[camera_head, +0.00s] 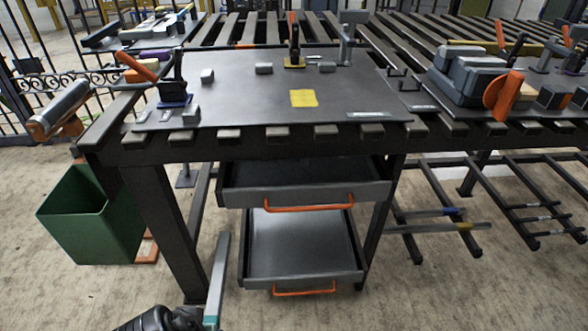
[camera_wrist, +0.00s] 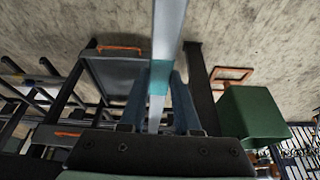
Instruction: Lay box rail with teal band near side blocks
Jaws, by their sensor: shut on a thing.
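The box rail is a long grey bar with a teal band; in the head view it stands out at the bottom (camera_head: 219,275), slanting up in front of the table's left leg. In the wrist view the rail (camera_wrist: 168,35) runs up through the middle, its teal band (camera_wrist: 159,80) between the fingers. My gripper (camera_wrist: 159,98) is shut on the rail near that band. Small grey blocks sit on the dark plate (camera_head: 250,100) on the table: one at left (camera_head: 207,76), one at middle (camera_head: 264,68), one at right (camera_head: 327,67), one nearer front (camera_head: 191,115).
A yellow square (camera_head: 303,98) marks the plate. Orange-handled clamps stand at its left (camera_head: 174,85) and back (camera_head: 294,45). Grey parts (camera_head: 470,75) crowd the right. Below are two drawers (camera_head: 305,185) and a green bin (camera_head: 90,215). The plate's front middle is clear.

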